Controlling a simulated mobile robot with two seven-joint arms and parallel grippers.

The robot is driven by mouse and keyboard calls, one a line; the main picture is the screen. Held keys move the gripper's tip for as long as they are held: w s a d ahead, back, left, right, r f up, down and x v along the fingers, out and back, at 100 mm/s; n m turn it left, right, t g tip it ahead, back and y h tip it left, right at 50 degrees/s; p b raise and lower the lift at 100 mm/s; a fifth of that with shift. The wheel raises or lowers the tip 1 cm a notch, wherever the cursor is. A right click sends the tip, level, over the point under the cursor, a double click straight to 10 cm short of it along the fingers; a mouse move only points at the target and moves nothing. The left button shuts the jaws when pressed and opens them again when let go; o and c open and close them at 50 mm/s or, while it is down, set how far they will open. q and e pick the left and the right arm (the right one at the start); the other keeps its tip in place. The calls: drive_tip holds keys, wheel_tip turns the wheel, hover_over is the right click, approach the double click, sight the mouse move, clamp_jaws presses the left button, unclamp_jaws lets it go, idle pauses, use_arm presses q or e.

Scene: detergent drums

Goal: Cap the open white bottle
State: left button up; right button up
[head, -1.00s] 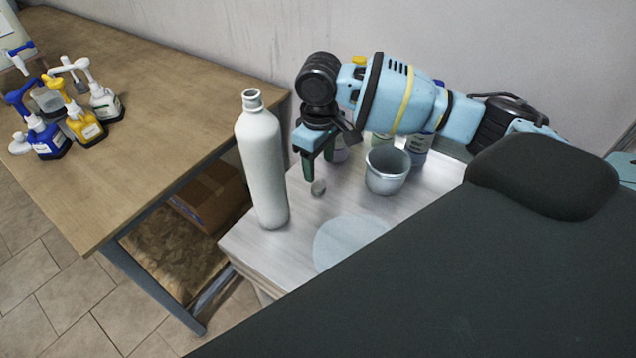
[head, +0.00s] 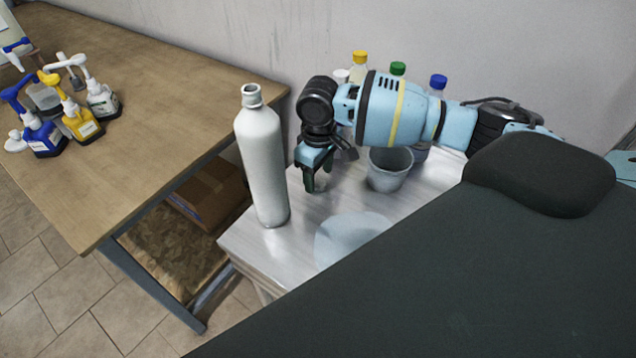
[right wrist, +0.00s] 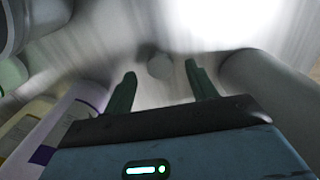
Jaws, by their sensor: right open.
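The tall white bottle (head: 263,165) stands upright at the left edge of the small light table, its narrow neck bare and open at the top. My right gripper (head: 317,186) is low over the tabletop, just right of the bottle's base, pointing down. Its two green fingers are apart. A small round grey cap (right wrist: 160,66) shows between and slightly beyond the fingertips in the right wrist view, with gaps to both fingers. In the head view the fingers largely hide the cap. My left gripper is out of view.
A grey cup (head: 388,169) stands right of the gripper. Bottles with yellow (head: 360,58), green (head: 398,69) and blue (head: 438,82) caps stand behind my arm. A pale round disc (head: 350,238) lies at the table's front. Pump bottles stand on the wooden table (head: 170,100).

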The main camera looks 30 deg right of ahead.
drive_tip(key=shift+f, duration=0.9)
drive_tip(key=c, duration=1.1)
